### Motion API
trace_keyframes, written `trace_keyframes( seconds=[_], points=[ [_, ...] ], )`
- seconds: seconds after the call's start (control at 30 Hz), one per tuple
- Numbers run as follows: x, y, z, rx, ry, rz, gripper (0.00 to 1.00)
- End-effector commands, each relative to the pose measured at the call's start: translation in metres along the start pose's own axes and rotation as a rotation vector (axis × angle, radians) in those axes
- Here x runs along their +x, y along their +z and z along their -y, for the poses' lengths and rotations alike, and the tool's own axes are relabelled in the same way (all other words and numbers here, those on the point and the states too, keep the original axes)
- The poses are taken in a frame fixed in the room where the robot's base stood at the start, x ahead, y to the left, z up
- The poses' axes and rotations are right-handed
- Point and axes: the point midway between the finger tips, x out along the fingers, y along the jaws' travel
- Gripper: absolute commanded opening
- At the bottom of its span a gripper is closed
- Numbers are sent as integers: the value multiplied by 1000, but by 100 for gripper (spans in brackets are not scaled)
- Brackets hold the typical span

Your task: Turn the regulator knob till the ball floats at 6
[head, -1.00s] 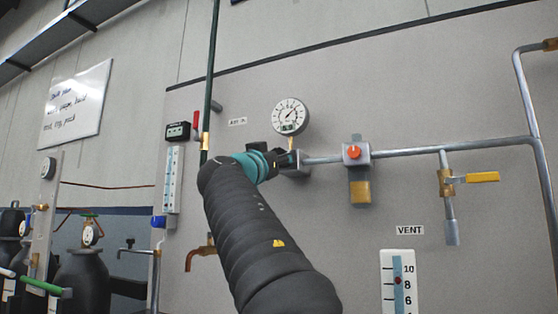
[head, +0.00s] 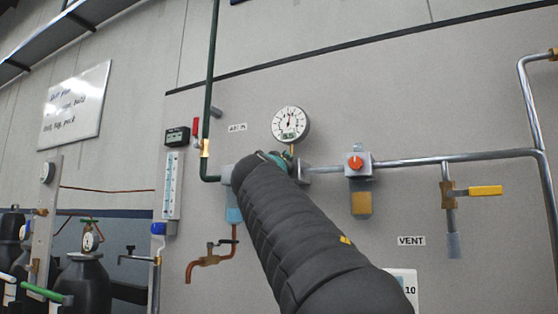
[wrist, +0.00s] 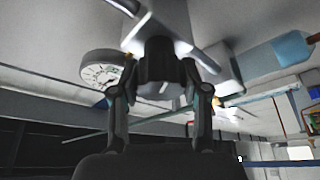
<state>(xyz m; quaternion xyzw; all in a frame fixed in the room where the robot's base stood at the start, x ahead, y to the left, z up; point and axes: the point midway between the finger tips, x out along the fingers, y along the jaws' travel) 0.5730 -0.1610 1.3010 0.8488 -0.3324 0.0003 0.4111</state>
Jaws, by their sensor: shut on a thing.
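The regulator's black knob (wrist: 158,62) is between the two fingers of my gripper (wrist: 160,72) in the wrist view, and the fingers are shut on it. In the head view my arm hides the knob and the fingers. The round white dial gauge (head: 291,123) stands just above the regulator; its needle points nearly straight up. The gauge also shows in the wrist view (wrist: 102,74). The white scale tube under the VENT label (head: 411,241) is mostly behind my arm. Only its top corner with the 10 (head: 410,290) shows; the ball is hidden.
Right of the regulator the pipe carries an orange knob (head: 355,163) and a yellow-handled valve (head: 485,190). A copper tap (head: 207,261) and a second scale tube (head: 172,185) are at the left. Gas cylinders (head: 87,283) stand at the lower left.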

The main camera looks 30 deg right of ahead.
Motion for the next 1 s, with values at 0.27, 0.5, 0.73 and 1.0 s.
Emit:
trace_keyframes(
  seconds=[0.27,0.5,0.73,1.0],
  points=[
    [0,-2,-2,-101,-40,-2,11],
    [0,-1,-1,-128,-51,-3,11],
    [0,-1,-1,-129,-52,-3,11],
    [0,-1,0,-129,-52,-2,71]
  ],
)
